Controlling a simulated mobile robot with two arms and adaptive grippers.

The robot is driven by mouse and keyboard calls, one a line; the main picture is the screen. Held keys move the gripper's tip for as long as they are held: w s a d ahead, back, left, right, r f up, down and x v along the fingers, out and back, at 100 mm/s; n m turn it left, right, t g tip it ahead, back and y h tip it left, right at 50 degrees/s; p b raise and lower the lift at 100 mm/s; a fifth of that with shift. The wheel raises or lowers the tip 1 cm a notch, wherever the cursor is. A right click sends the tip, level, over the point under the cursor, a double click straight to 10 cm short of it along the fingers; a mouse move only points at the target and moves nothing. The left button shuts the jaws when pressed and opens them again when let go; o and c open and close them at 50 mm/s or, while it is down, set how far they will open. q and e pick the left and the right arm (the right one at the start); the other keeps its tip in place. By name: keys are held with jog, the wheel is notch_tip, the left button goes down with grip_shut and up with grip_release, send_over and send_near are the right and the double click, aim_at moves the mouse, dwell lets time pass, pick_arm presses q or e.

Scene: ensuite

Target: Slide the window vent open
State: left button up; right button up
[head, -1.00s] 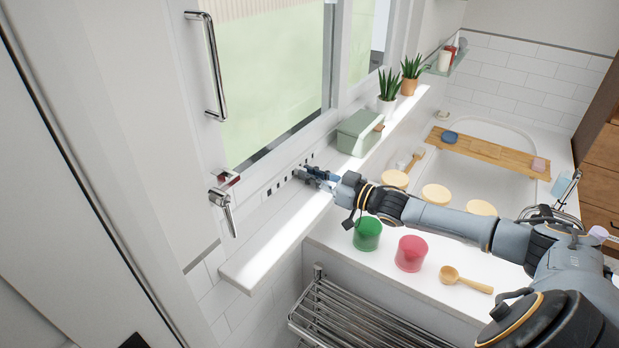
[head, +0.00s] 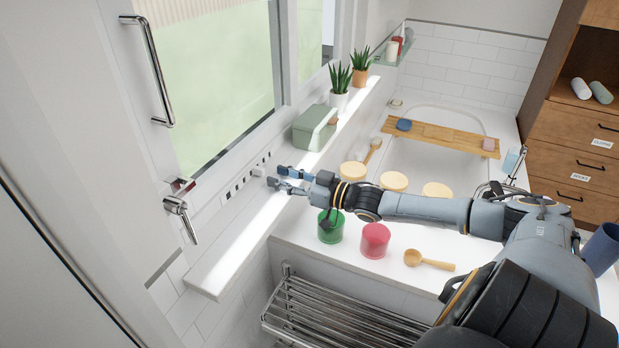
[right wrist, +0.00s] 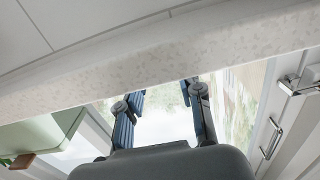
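The window vent (head: 234,187) is a pale strip with a row of dark slots, low on the window frame just above the sill. A small pale tab (head: 258,171) shows along the strip. My right gripper (head: 276,178) is over the sill beside the vent, its fingertips pointing at it and apparently short of it. Its two fingers are parted with nothing between them. The right wrist view also shows the parted fingers (right wrist: 162,103), with bright window glass beyond; I cannot make out the vent there. My left gripper is not in view.
The sill (head: 222,262) runs under the gripper. A green box (head: 310,130) and potted plants stand farther along it. A window lever (head: 180,213) is left of the vent. Green (head: 331,228) and red (head: 375,240) jars stand below my right arm.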

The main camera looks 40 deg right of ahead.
jog(key=v, duration=0.8)
dwell(0.4)
jog(key=shift+d, duration=0.1)
